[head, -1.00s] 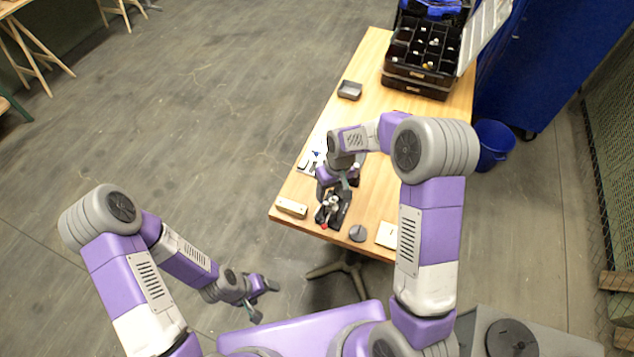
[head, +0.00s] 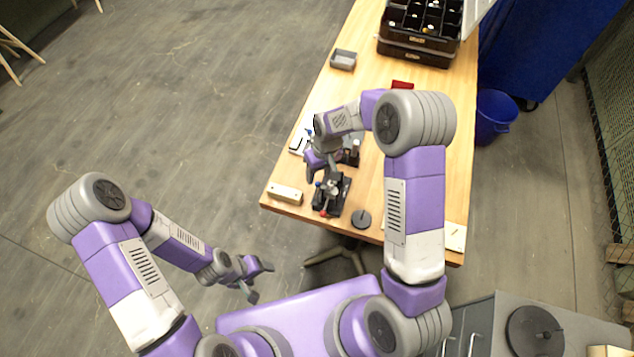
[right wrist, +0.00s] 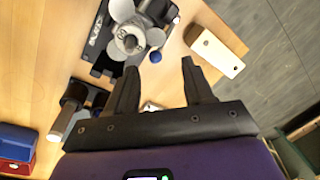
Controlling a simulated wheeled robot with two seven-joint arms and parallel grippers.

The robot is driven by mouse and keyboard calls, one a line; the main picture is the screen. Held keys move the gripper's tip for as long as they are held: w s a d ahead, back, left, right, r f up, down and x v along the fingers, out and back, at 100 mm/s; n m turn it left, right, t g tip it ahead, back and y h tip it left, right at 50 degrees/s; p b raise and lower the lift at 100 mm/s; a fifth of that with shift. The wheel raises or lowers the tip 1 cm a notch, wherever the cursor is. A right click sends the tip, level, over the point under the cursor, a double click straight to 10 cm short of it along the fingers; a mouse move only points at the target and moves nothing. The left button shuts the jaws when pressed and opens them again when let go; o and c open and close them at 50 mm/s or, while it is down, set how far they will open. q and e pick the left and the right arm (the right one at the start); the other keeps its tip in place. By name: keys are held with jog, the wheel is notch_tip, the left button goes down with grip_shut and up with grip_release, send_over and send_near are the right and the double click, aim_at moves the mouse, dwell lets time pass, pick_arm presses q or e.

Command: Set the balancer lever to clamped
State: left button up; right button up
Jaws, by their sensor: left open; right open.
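The balancer (head: 333,193) is a dark device with silver round parts near the table's front left corner. A red knob (head: 323,213) shows at its front end and a blue ball knob (head: 317,184) at its left side. In the right wrist view the balancer (right wrist: 128,40) is at top centre, with the blue knob (right wrist: 155,57) at its edge. I cannot tell which knob belongs to the lever, or its setting. My right gripper (right wrist: 160,80) is open and empty, its fingertips beside the balancer, near the blue knob. My left gripper (head: 261,281) is open and empty, off the table.
A cream block (head: 286,194) lies left of the balancer. A grey disc (head: 361,219) lies to its right. A small grey tray (head: 343,60) and a black compartment case (head: 417,50) stand further back. A red item (head: 402,85) lies mid-table.

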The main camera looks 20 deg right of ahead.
aim_at(316, 185)
jog(key=f, duration=0.4)
jog(key=shift+a+f, duration=0.3)
jog(key=shift+f, duration=0.1)
grip_shut()
jog(key=shift+f, duration=0.1)
